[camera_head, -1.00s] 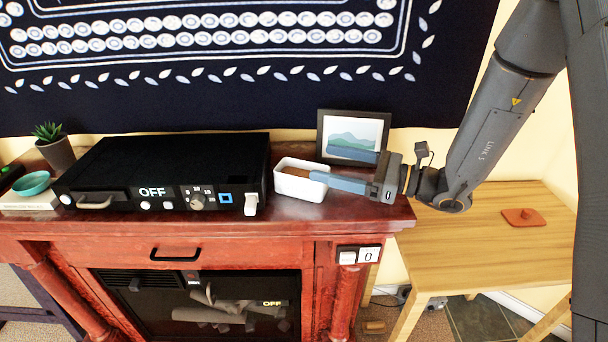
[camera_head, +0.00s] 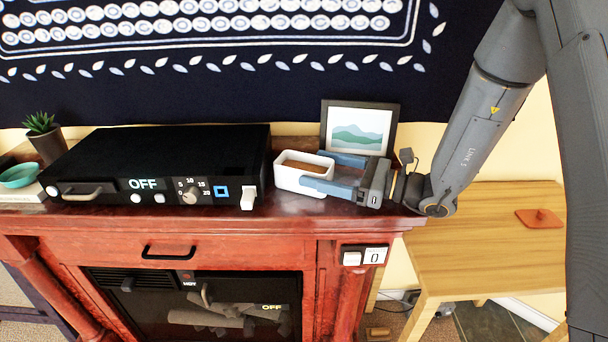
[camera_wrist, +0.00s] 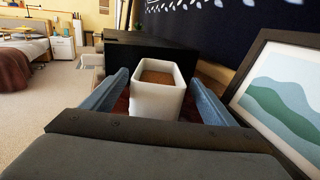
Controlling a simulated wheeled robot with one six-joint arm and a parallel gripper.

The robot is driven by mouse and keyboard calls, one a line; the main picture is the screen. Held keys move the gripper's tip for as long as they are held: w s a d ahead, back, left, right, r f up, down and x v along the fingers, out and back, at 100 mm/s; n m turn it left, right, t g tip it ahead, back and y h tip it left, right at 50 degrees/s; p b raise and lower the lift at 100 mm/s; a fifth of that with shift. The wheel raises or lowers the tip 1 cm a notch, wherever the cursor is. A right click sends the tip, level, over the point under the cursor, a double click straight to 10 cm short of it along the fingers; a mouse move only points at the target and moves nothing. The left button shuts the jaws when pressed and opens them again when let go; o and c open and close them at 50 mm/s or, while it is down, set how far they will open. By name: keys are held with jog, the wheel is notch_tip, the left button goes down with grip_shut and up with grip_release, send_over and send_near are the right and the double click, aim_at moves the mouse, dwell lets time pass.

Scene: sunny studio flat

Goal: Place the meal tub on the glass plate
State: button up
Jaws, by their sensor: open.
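The meal tub (camera_head: 290,181) is a small white rectangular tub with brown food in it. It stands upright on the red-brown mantel, right of the black appliance. My gripper (camera_head: 336,172) is open, and its blue fingers reach in from the right at the tub's near end. In the wrist view the tub (camera_wrist: 154,100) lies between the open fingers of my gripper (camera_wrist: 157,92), with a gap on each side. I cannot make out a glass plate in these frames; a black appliance (camera_head: 165,160) with a front handle and a knob stands to the left, marked OFF.
A framed picture (camera_head: 358,131) stands right behind my gripper, close to one finger. A plant pot (camera_head: 47,145) and a teal bowl (camera_head: 19,176) are at the far left. A wooden table (camera_head: 480,240) at the right holds a flat reddish-brown item (camera_head: 538,218); the rest of its top is clear.

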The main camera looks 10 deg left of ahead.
aim_at(304, 164)
jog(key=a, duration=0.1)
jog(key=a+p, duration=0.1)
jog(key=a, duration=0.1)
jog(key=shift+a+r+p, duration=0.3)
jog(key=shift+a+p, duration=0.05)
jog(key=shift+w+a+f, duration=0.1)
jog(key=shift+w+a, duration=0.05)
jog(key=shift+a, duration=0.2)
jog(key=c, duration=1.3)
jog(key=shift+c, duration=1.1)
